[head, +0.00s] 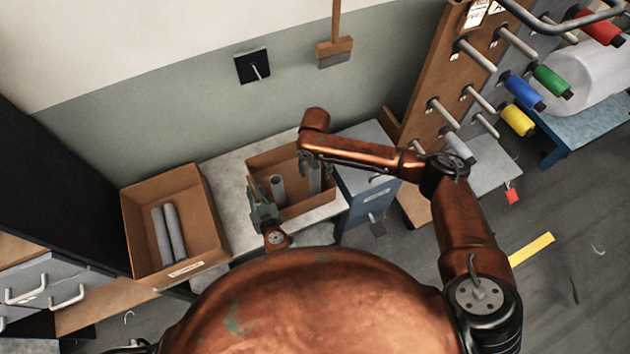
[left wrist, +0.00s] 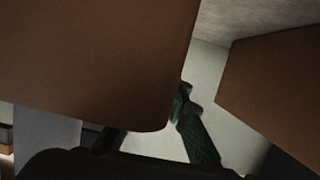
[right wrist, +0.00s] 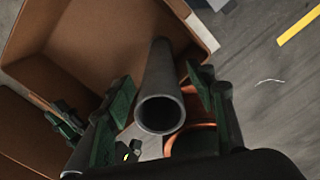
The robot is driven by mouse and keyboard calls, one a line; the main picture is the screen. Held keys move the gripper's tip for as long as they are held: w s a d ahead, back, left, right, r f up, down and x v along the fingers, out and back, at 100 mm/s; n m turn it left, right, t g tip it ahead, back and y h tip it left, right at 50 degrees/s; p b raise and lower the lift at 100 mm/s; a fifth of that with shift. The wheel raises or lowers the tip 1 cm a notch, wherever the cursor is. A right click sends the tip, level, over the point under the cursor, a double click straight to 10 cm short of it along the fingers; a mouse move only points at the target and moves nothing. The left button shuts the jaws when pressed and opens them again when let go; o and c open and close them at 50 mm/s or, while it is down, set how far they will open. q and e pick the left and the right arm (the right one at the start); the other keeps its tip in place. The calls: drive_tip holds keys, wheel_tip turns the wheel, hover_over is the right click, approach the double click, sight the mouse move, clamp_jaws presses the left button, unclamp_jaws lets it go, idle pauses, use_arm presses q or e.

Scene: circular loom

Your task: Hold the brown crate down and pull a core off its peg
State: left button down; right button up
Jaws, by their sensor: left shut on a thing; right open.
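The brown crate (head: 307,208) stands on the pale bench, with two grey cores upright in it. My left gripper (head: 263,196) is shut on the crate's left wall; in the left wrist view that wall (left wrist: 95,60) passes between its fingers. My right gripper (head: 316,165) is over the right-hand core (head: 315,181), open. In the right wrist view the hollow end of this core (right wrist: 160,113) stands between the spread fingers, with gaps beside it. The other core (head: 277,188) is nearer the left gripper. The pegs are hidden.
A second brown box (head: 207,215) with two grey cores (head: 169,235) lying in it stands left of the crate. A blue-grey cabinet (head: 362,190) is close on the right. A wooden rack (head: 440,75) with pegs and coloured spools stands further right.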

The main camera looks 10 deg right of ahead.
drive_tip(key=shift+f, duration=2.2)
drive_tip(key=shift+c, duration=0.7)
clamp_jaws()
